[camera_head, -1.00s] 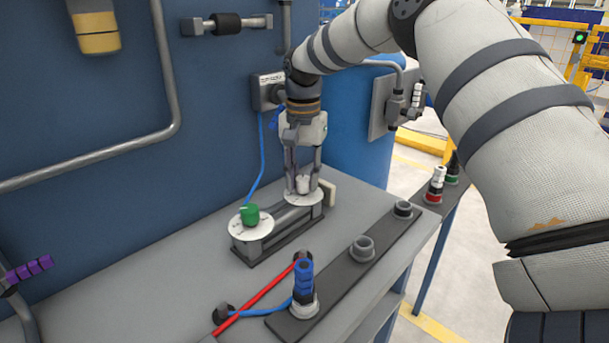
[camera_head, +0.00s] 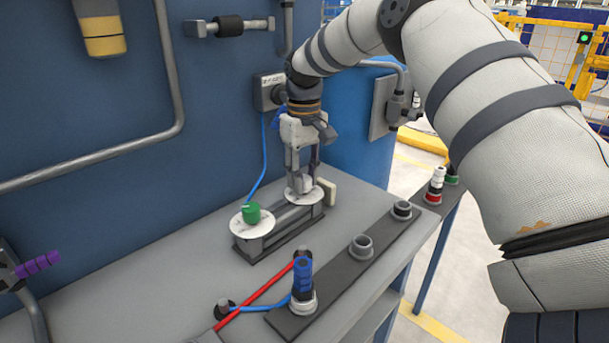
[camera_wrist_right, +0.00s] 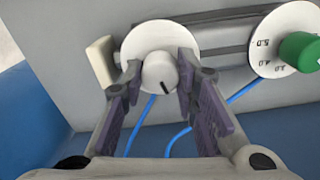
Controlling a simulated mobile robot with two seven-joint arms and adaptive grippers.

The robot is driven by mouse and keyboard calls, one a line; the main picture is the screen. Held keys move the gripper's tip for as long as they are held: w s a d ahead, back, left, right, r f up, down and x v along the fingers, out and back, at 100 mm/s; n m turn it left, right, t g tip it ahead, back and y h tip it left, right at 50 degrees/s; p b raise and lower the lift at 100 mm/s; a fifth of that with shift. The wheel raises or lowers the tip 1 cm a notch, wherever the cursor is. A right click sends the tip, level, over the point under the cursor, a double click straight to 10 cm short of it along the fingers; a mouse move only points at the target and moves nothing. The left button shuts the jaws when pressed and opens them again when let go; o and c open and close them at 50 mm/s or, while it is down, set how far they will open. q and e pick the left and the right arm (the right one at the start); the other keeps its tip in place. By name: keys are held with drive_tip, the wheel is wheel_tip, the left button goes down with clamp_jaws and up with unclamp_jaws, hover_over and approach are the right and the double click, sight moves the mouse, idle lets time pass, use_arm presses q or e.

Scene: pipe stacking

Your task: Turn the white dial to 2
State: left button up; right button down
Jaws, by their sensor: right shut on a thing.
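The white dial (camera_wrist_right: 160,74) sits on a round white plate at the right end of the dial unit; a dark pointer mark shows on its face in the right wrist view. My right gripper (camera_head: 302,188) comes down from above and is shut on the white dial; in the right wrist view its fingers (camera_wrist_right: 158,82) lie on either side of the knob. The numbers around the white dial cannot be read.
A green dial (camera_head: 251,213) on its own numbered plate stands left of the white one. A dark strip (camera_head: 330,270) in front holds a blue-topped connector (camera_head: 303,280) and empty sockets. A red bar and blue cables lie on the grey bench.

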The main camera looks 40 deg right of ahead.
drive_tip(key=n, duration=0.6)
drive_tip(key=shift+n, duration=0.3)
idle(0.4)
drive_tip(key=c, duration=1.3)
unclamp_jaws()
wheel_tip(320, 180, up, 12)
